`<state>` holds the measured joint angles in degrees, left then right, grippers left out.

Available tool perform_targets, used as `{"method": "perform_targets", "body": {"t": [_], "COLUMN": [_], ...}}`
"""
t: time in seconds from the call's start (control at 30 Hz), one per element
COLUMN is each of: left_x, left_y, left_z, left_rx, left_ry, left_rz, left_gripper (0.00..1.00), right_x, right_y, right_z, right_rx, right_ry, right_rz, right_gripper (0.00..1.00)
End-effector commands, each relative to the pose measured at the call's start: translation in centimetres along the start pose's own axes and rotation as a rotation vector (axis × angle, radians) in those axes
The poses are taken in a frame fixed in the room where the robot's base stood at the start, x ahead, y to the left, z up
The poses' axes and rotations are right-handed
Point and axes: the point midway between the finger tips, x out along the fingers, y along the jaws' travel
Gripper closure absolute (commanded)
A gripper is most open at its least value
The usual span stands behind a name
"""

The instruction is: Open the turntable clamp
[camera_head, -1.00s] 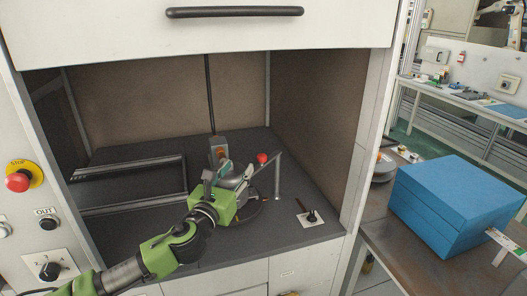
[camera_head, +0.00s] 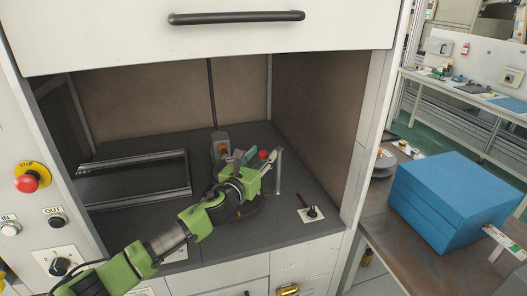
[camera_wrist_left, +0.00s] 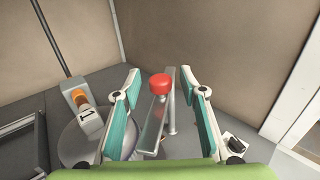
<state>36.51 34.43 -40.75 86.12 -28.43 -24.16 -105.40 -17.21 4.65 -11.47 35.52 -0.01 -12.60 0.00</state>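The turntable clamp is a metal lever (camera_wrist_left: 152,122) with a red knob (camera_wrist_left: 159,84) on its end, next to a thin upright post (camera_head: 279,172). The red knob also shows in the head view (camera_head: 263,154). My left gripper (camera_wrist_left: 160,85) is open, with its teal-padded fingers on either side of the lever and knob. I see gaps between the pads and the knob. In the head view my left gripper (camera_head: 247,158) covers much of the turntable (camera_wrist_left: 80,142). My right gripper is not in view.
A grey block with an orange top (camera_head: 221,146) stands behind the turntable. A metal frame (camera_head: 135,178) lies to the left. A small black switch on a white plate (camera_head: 312,212) is to the right. Cabinet walls enclose the work space. A blue box (camera_head: 452,200) stands outside on the right.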

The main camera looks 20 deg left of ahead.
Motion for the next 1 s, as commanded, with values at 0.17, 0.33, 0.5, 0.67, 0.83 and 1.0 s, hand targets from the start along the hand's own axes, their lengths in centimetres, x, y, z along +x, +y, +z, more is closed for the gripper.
{"method": "perform_targets", "body": {"t": [0.17, 0.33, 0.5, 0.67, 0.83, 1.0], "left_x": [1.4, 1.8, 1.8, 1.7, 1.7, 1.7], "left_y": [0.0, 0.0, 0.0, 0.0, 0.0, -0.3], "left_z": [0.1, 0.0, 0.0, 0.0, 0.0, 0.0], "left_rx": [0.000, 0.000, 0.000, 0.000, 0.000, -0.002], "left_ry": [0.000, 0.000, 0.000, 0.000, 0.000, 0.001], "left_rz": [0.000, 0.001, 0.000, 0.000, 0.001, 0.019], "left_gripper": [0.62, 0.62, 0.62, 0.95, 1.00, 1.00], "right_x": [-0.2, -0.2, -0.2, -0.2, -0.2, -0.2], "right_y": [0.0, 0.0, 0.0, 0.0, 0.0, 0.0], "right_z": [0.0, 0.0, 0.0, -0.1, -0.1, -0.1], "right_rx": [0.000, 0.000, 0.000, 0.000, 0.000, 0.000], "right_ry": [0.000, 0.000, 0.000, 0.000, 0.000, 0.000], "right_rz": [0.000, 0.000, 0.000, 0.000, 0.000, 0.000], "right_gripper": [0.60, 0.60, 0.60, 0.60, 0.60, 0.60]}}
